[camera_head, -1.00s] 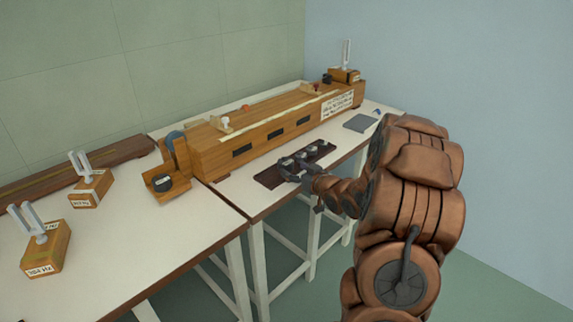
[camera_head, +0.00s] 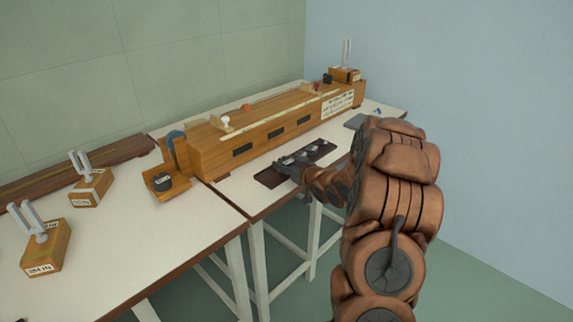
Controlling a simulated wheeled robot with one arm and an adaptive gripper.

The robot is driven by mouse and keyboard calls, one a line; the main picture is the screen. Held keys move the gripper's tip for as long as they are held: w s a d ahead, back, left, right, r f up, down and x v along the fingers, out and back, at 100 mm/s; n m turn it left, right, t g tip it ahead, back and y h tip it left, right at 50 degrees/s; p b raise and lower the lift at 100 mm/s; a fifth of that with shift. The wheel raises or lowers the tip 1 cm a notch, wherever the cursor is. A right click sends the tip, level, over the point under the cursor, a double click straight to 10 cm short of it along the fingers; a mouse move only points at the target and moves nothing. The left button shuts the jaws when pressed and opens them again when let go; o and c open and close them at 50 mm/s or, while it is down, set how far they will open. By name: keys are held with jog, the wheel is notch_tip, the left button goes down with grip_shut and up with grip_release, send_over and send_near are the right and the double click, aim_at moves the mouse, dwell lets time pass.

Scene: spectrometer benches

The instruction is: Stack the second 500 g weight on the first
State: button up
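A dark tray (camera_head: 268,179) lies on the white bench in front of the instrument and holds a few small grey metal weights (camera_head: 316,149). My gripper (camera_head: 283,164) is low over the left part of this tray, beside the grey weights. Its fingers are small and dark against the tray, so I cannot tell whether they are open or hold anything. Markings on the weights are too small to read.
The long wooden instrument (camera_head: 268,134) stands behind the tray. Two tuning forks on wooden boxes (camera_head: 91,188) (camera_head: 46,249) stand on the left bench, another (camera_head: 345,75) at the far end. A grey flat item (camera_head: 355,122) lies right of the tray. Bench space between tray and platform is clear.

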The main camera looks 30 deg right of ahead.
grip_shut()
jog(key=shift+r, duration=0.1)
